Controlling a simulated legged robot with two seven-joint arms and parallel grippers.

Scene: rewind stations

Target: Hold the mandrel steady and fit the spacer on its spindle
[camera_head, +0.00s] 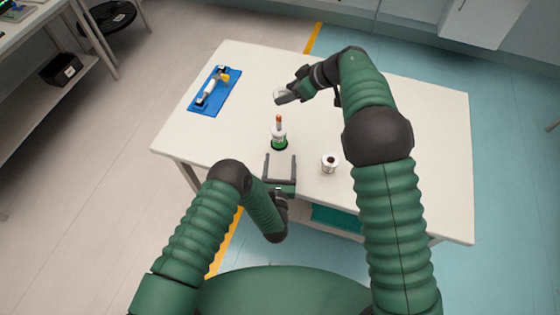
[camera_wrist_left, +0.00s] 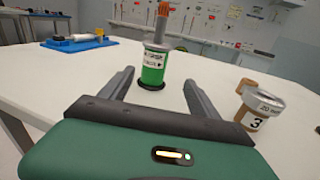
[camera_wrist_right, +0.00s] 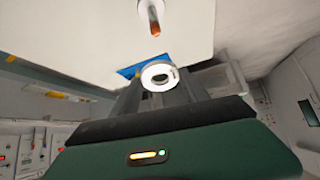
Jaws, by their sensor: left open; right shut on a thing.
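The mandrel (camera_head: 279,142) stands upright on the table, with a green body, a white label and a grey spindle with an orange tip. It also shows in the left wrist view (camera_wrist_left: 153,68). My left gripper (camera_head: 280,158) is open, just on the near side of the mandrel, its fingers pointing at it and spread wider than the body. My right gripper (camera_head: 287,97) is shut on the spacer, a white ring (camera_wrist_right: 150,68) seen at its fingertips. The spacer is in the air beyond the spindle, apart from it. The spindle tip shows in the right wrist view (camera_wrist_right: 154,25).
A silver-topped piece (camera_head: 330,162) with a brown core and a label marked 3 stands right of the mandrel. A blue tray (camera_head: 207,103) with a white and yellow tool lies at the table's left. The right part of the white table (camera_head: 435,150) is clear.

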